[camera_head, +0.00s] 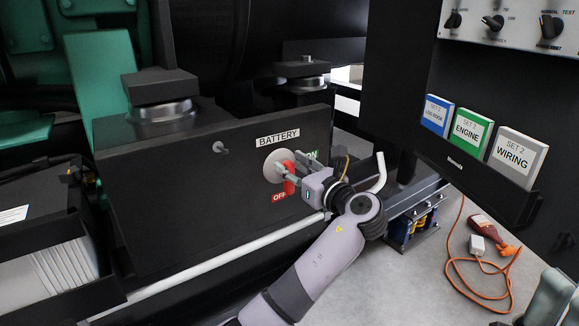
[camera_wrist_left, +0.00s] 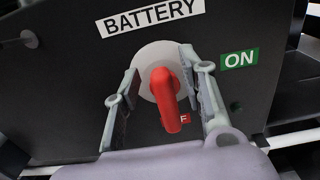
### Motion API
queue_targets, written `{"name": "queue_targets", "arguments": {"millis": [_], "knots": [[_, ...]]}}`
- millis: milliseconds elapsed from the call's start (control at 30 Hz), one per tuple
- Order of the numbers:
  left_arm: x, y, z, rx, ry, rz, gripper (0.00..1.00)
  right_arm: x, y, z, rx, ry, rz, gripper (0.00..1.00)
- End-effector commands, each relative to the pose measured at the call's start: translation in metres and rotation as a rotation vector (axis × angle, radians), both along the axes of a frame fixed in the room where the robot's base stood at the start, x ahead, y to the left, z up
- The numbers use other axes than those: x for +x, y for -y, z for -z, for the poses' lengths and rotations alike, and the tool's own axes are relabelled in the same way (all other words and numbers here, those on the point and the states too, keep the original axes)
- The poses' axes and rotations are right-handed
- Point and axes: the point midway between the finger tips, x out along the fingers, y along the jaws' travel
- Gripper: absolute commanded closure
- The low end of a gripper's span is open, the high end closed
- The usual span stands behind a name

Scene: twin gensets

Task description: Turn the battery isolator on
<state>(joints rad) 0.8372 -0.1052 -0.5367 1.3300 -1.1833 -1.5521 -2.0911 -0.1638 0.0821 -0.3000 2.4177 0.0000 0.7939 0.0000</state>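The battery isolator has a red handle (camera_head: 289,180) on a pale round plate (camera_head: 270,166), on a dark panel under a BATTERY label (camera_head: 278,138). In the left wrist view the red handle (camera_wrist_left: 163,92) points down, over the partly hidden OFF label (camera_wrist_left: 185,118). The green ON label (camera_wrist_left: 239,58) is to its right. My left gripper (camera_wrist_left: 158,65) is open, with one finger on each side of the handle and visible gaps between. A grey-green part at the lower right edge of the head view seems to be my right gripper (camera_head: 550,300), mostly cut off.
A pale rail (camera_head: 215,262) runs below the panel. A small knob (camera_head: 219,147) sticks out left of the plate. At right, a rack (camera_head: 470,176) holds blue, green and white binders. An orange cable (camera_head: 457,270) and a red bottle (camera_head: 484,227) lie on the floor.

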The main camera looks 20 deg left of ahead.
Motion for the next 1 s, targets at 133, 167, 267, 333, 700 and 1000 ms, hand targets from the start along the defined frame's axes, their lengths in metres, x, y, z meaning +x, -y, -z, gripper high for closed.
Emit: {"name": "queue_targets", "arguments": {"millis": [133, 167, 267, 333, 700, 1000], "knots": [[0.0000, 0.0000, -0.0004, 0.000, 0.000, 0.000, 0.62, -0.0001, 0.0000, -0.0002, 0.000, 0.000, 0.000, 0.60], [0.0000, 0.0000, -0.0003, 0.000, 0.000, 0.000, 0.64, -0.0001, 0.0000, -0.0002, 0.000, 0.000, 0.000, 0.60], [0.0001, -0.0001, -0.0003, 0.000, 0.000, 0.000, 0.71, 0.0000, 0.0000, -0.0001, 0.000, 0.000, 0.000, 0.60], [0.0000, -0.0002, -0.0002, 0.000, 0.000, 0.000, 0.76, 0.0000, 0.0000, -0.0001, 0.000, 0.000, 0.000, 0.60], [0.0001, -0.0004, 0.0000, 0.000, 0.000, 0.000, 1.00, -0.0001, -0.0001, 0.0000, 0.000, 0.000, 0.000, 0.60], [-0.0001, -0.0006, -0.0007, -0.004, 0.005, -0.001, 1.00, -0.0003, -0.0001, -0.0020, 0.000, 0.001, -0.001, 0.60]]}}
